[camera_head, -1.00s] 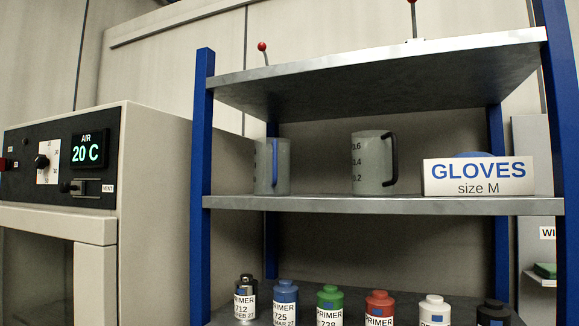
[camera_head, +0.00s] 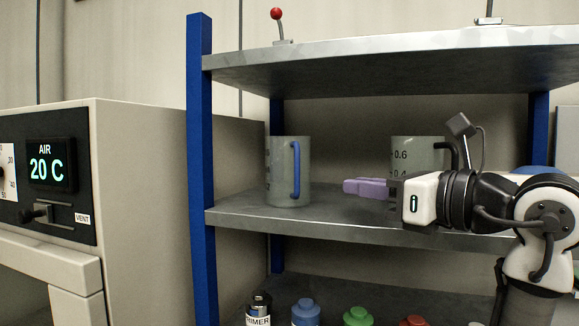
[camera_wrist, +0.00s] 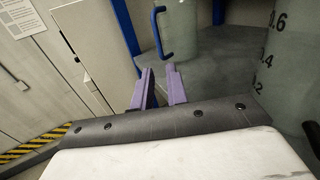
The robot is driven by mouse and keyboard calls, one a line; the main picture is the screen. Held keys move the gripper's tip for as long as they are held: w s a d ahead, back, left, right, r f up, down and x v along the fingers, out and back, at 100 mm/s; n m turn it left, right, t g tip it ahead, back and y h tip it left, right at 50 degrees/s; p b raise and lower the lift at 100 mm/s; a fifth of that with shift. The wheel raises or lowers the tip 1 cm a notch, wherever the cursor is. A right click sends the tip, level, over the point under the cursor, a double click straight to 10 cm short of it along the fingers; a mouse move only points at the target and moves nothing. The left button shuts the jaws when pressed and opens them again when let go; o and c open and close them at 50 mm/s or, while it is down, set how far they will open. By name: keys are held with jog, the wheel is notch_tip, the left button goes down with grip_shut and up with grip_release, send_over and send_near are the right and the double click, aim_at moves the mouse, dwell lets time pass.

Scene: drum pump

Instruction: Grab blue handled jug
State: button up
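The blue-handled jug (camera_head: 279,175) is grey and stands upright on the middle shelf at the left. Its blue handle (camera_head: 296,171) faces the front right. The jug also shows at the top of the wrist view (camera_wrist: 185,35), with its handle just beyond my fingertips. My gripper (camera_head: 350,187) reaches over the shelf from the right, low and to the right of the jug. In the wrist view my purple fingers (camera_wrist: 159,72) are spread apart with nothing between them. They are apart from the handle.
A second jug (camera_head: 415,150), with black markings, stands behind my wrist and close on the right in the wrist view (camera_wrist: 290,75). A blue post (camera_head: 201,170) stands left of the blue-handled jug. The upper shelf (camera_head: 400,65) hangs above. Primer bottles (camera_head: 305,313) stand below.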

aim_at(299, 181)
jog(key=p+x, duration=0.2)
jog(key=x, duration=0.6)
jog(key=shift+w, duration=0.1)
jog(key=p+x, duration=0.3)
jog(key=x, duration=0.2)
jog(key=shift+a+f, duration=0.15)
jog(key=shift+a, duration=0.05)
jog(key=shift+w+f, duration=0.1)
grip_shut()
